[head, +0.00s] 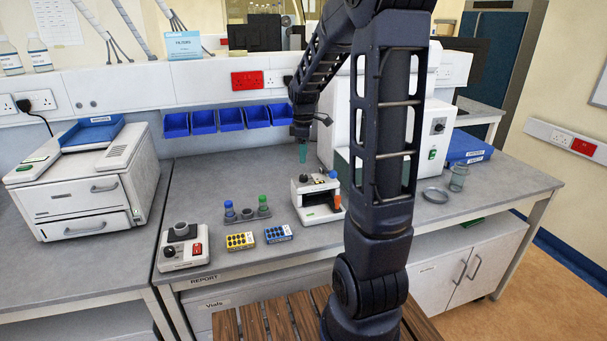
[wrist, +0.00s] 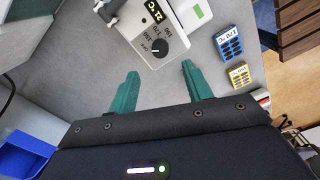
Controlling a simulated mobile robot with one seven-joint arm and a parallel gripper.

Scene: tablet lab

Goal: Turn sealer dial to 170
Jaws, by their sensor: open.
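The sealer (head: 317,212) is a small white machine on the grey bench, also in the wrist view (wrist: 192,18). Its round dark dial (wrist: 160,47) has a white mark and printed numbers around it; which number the mark points to is too small to tell. A black display (wrist: 155,10) beside the dial reads about 21 °C. My gripper (head: 303,153) hangs above and behind the sealer, fingers down. In the wrist view its two teal fingers (wrist: 160,80) are apart and empty, with the dial ahead of the gap, not between them.
Blue (head: 278,234) and yellow (head: 240,241) blister packs lie left of the sealer. A rack with blue and green caps (head: 247,214) and another dialled device (head: 181,247) stand further left. A tall white machine (head: 432,125) stands behind my arm. Blue bins (head: 204,121) hang behind.

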